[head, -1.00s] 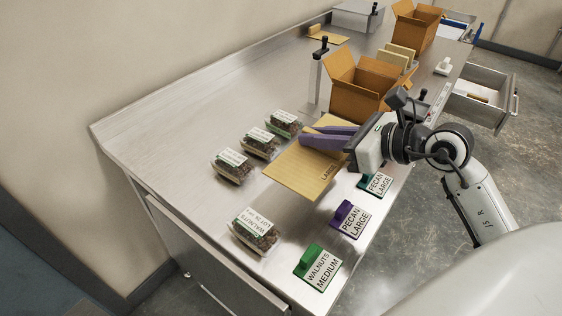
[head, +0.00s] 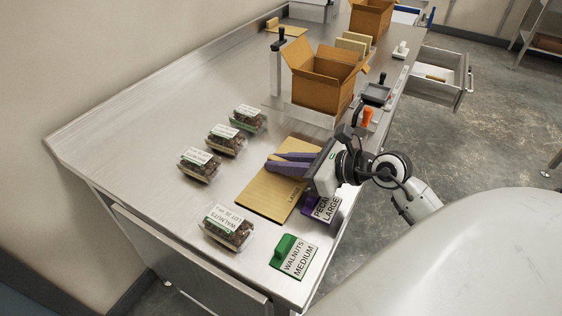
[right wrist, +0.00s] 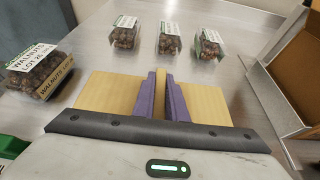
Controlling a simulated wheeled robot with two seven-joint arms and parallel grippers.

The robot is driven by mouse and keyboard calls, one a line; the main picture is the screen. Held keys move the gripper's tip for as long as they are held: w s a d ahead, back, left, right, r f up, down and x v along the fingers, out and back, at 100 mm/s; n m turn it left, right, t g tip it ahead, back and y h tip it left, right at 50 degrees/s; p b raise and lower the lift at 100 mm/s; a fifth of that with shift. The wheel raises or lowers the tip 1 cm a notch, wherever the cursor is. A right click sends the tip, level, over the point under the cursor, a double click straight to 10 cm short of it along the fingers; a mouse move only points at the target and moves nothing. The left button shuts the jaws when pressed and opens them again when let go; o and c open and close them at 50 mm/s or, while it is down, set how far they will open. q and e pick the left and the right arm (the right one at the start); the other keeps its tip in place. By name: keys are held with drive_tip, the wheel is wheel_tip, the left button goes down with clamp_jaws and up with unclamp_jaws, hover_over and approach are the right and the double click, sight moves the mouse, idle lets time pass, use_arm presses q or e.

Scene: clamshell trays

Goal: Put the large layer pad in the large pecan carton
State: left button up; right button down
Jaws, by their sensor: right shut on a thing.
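The large layer pad (head: 262,197) is a flat tan board marked LARGE, with a raised strip (right wrist: 159,98) on it. My right gripper (head: 275,163) is shut on that strip with its purple fingers. The pad lies about level over the near part of the table; I cannot tell if it touches the top. An open brown carton (head: 318,90) stands beyond the pad, flaps up. Part of a carton (right wrist: 298,75) shows at the right in the right wrist view. No pecan label is readable on it. My left gripper is not in view.
Several nut clamshells, such as the near walnut one (head: 228,228), lie left of the pad. A green WALNUTS MEDIUM sign (head: 293,256) and a partly covered purple PECAN LARGE sign (head: 322,207) are at the near edge. Another carton (head: 371,17) stands far back, near an open drawer (head: 440,75).

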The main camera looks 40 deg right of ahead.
drive_tip(key=shift+f, duration=0.2)
drive_tip(key=c, duration=1.8)
unclamp_jaws()
drive_tip(key=shift+o, duration=0.2)
